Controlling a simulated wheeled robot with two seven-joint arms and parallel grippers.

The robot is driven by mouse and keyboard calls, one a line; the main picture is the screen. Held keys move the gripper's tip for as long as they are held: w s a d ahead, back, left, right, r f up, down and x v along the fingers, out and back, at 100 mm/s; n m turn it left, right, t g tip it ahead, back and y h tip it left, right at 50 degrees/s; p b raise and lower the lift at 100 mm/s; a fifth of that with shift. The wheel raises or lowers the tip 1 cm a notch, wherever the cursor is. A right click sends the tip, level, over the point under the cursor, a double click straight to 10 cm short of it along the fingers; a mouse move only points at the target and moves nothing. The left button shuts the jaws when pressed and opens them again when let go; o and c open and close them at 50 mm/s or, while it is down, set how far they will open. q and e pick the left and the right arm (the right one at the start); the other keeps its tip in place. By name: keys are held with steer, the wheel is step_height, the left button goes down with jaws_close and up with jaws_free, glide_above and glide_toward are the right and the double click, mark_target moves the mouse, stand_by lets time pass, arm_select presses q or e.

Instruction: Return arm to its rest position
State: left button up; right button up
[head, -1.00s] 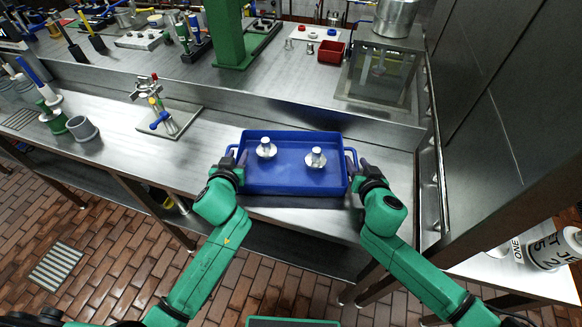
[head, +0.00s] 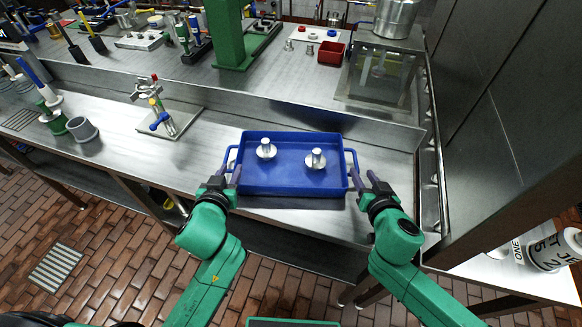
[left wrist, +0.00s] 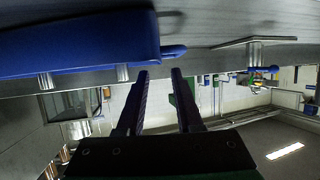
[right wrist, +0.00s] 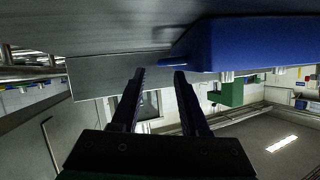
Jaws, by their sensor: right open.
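My left gripper (head: 229,177) is open and empty just left of the blue tray (head: 290,186), by its left handle. In the left wrist view its two fingers (left wrist: 160,75) stand apart with nothing between them, and the tray (left wrist: 80,45) is beside them. My right gripper (head: 364,180) is open just right of the tray, near its right handle. In the right wrist view its fingers (right wrist: 159,76) are apart and empty, with the tray (right wrist: 250,42) at the upper right. The tray rests on the steel bench and holds two metal flanged parts (head: 266,149).
A valve stand (head: 160,115) and a grey cup (head: 81,129) stand on the bench to the left. A green post (head: 226,35) and a red bin (head: 331,51) are on the raised shelf behind. A steel wall with a rail (head: 436,150) bounds the right side.

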steer(key=shift+v, duration=0.85)
steer(key=shift+w, duration=0.1)
arm_select(q)
steer(key=shift+r, duration=0.1)
arm_select(e)
steer(key=shift+r, duration=0.15)
